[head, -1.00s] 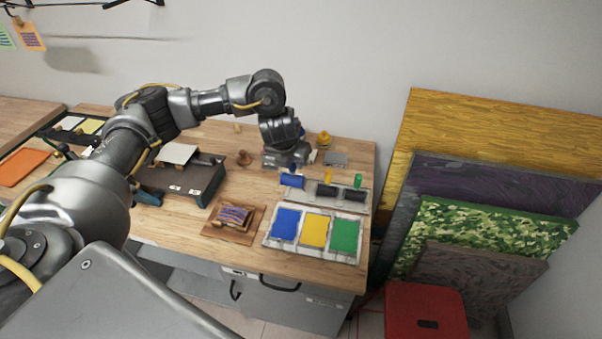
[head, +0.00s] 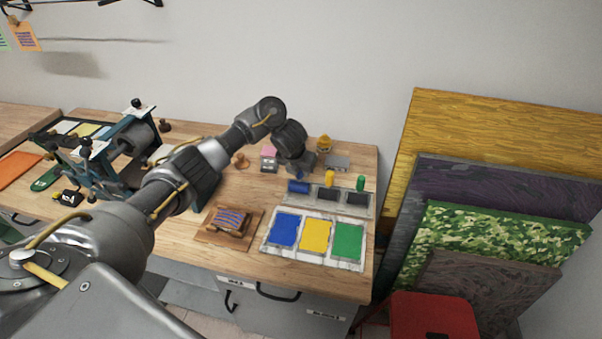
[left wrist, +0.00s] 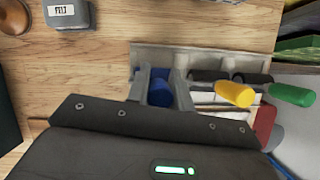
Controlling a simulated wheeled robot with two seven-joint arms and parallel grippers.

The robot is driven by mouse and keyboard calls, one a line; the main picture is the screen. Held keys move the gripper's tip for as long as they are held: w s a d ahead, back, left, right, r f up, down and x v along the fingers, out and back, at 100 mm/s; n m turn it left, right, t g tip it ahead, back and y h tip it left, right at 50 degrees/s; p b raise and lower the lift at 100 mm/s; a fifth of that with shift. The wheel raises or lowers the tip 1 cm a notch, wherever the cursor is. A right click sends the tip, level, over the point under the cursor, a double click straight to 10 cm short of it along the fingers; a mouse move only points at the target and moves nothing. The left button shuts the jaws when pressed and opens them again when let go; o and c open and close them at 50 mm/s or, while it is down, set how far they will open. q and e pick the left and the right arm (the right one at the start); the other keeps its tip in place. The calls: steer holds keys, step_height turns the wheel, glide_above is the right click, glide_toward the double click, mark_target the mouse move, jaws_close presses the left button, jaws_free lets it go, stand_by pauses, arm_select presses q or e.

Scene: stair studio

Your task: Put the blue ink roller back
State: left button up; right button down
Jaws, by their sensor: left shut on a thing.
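The blue ink roller (head: 298,187) is at the left end of the grey roller rack (head: 327,209), lined up with the two other rollers. I cannot tell whether it rests in its slot or is just above it. My left gripper (head: 299,171) is over it, shut on its blue handle. In the left wrist view, the two fingers (left wrist: 161,88) stand on either side of the blue handle (left wrist: 159,98), over the rack (left wrist: 215,59). The yellow-handled roller (head: 329,178) and green-handled roller (head: 360,184) sit in the rack to the right. My right gripper is not in view.
The ink tray (head: 264,248) with blue, yellow and green pads lies in front of the rack. A carved block (head: 231,220) is to its left. A press (head: 125,145) stands farther left. Tall boards lean right of the table.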

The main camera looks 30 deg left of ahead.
arm_select(q)
steer(key=shift+f, duration=0.1)
steer(key=shift+f+b, duration=0.45)
steer(key=o, duration=0.9)
steer(key=shift+r, duration=0.1)
steer(key=shift+r+p, duration=0.4)
steer(key=shift+p, duration=0.1)
steer(key=p+v, duration=0.6)
steer(key=v, duration=0.6)
steer(key=shift+s, duration=0.1)
